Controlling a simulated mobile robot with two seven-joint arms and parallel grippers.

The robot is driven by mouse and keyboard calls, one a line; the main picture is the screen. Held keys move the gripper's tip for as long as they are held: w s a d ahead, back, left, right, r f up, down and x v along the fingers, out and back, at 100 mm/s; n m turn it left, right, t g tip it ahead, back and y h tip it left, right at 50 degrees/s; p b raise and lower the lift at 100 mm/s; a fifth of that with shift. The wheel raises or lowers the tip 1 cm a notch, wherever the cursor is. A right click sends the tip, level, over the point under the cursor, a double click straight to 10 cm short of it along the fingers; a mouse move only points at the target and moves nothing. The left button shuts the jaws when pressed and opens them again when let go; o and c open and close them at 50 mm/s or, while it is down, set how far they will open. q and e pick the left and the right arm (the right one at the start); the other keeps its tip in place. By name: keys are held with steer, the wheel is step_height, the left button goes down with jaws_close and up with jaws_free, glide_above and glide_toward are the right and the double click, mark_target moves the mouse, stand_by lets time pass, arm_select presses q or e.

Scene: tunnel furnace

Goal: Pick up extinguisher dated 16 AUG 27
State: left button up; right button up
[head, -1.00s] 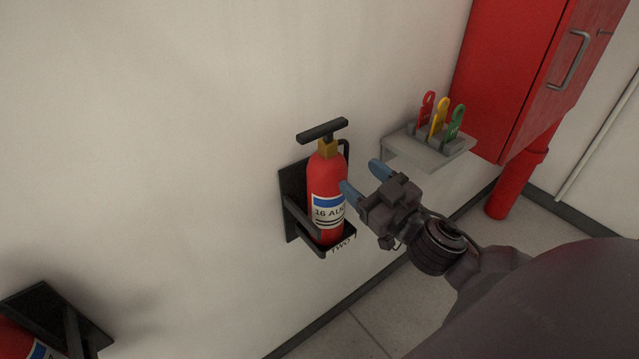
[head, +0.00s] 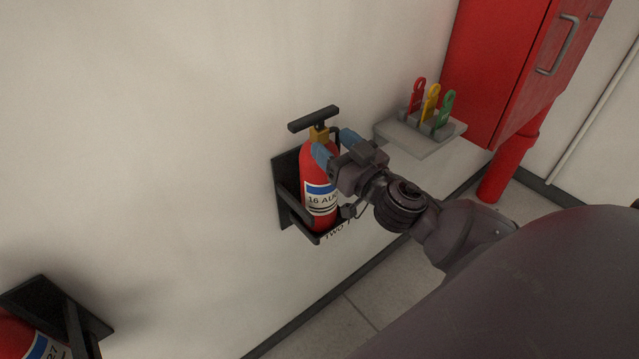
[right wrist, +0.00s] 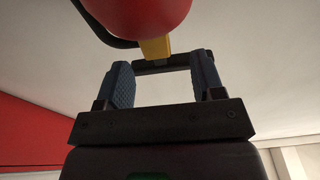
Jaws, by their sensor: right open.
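The red extinguisher (head: 318,208) stands upright in a black wall bracket (head: 287,185). Its label reads "16 AU", with the rest hidden. It has a brass neck (head: 319,134) and a black T-handle (head: 313,119). My right gripper (head: 335,143) is open at the upper part of the extinguisher, its blue fingers around or beside the neck; contact cannot be told. In the right wrist view the open fingers (right wrist: 163,80) show with the yellow neck (right wrist: 155,49) and red body (right wrist: 140,15) beyond them. My left gripper is not in view.
A second red extinguisher (head: 22,343) sits in a black bracket (head: 50,300) at lower left. A grey shelf (head: 415,138) with red, yellow and green tags juts from the wall behind my right gripper. A red cabinet (head: 500,70) stands at upper right.

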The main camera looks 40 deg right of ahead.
mark_target(324, 133)
steer(key=w, duration=0.1)
steer(key=w+r, duration=0.1)
steer(key=w, duration=0.1)
steer(key=shift+w+p, duration=0.25)
steer(key=shift+p, duration=0.15)
steer(key=shift+w+f, duration=0.1)
steer(key=shift+w, duration=0.7)
steer(key=shift+c, duration=0.2)
jaws_close()
steer(key=shift+r, duration=0.25)
